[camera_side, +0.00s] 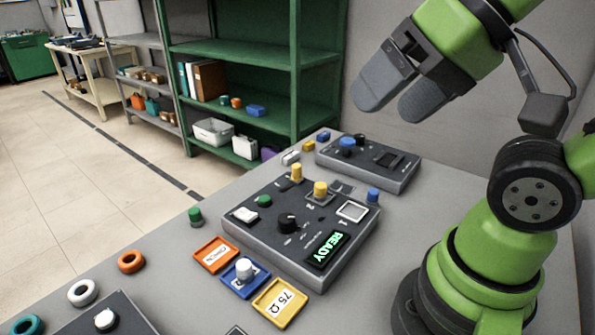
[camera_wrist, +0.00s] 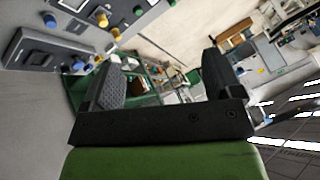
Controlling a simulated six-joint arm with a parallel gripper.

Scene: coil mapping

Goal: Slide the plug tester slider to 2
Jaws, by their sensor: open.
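A dark grey panel box (camera_side: 285,235) stands mid-table, with a green READY display (camera_side: 328,248), a black knob (camera_side: 287,222), a green button (camera_side: 265,201) and a white square (camera_side: 353,211). Two yellow pegs, one farther back (camera_side: 297,172) and one nearer (camera_side: 320,189), stand on its back part beside small 1 and 2 marks. I cannot tell for sure which part is the slider or its setting. The box shows partly in the wrist view's upper left (camera_wrist: 85,17). My gripper (camera_side: 388,104) is open and empty, high above the table; its fingers also show in the wrist view (camera_wrist: 160,85).
A second grey box (camera_side: 368,166) with a blue knob and dark window stands behind. Orange (camera_side: 215,255), blue (camera_side: 244,280) and yellow (camera_side: 280,303) trays lie in front. Loose rings and pegs lie on the table's left. Green shelves (camera_side: 250,50) stand beyond.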

